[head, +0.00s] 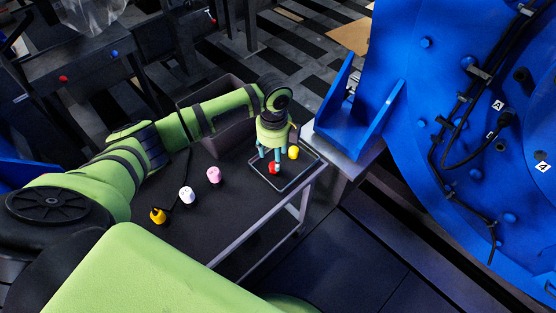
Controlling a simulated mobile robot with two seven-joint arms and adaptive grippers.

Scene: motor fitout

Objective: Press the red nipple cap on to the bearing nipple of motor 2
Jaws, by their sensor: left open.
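The red nipple cap (274,168) is in a small dark tray (288,186) at the right end of the black table. My left gripper (269,156) points down over the tray with its fingers open, right at the red cap. One finger partly overlaps the cap, and I cannot tell whether they touch. A large blue motor housing (440,120) fills the right side. I cannot make out a bearing nipple on it or tell its motor number. My right gripper is not in view.
A yellow cap (293,152) is in the tray beside the red one. A pink cap (213,175), a white cap (187,195) and an orange cap (158,215) stand on the black table (215,215). A dark bin (230,143) stands behind. Black cables run along the blue housing.

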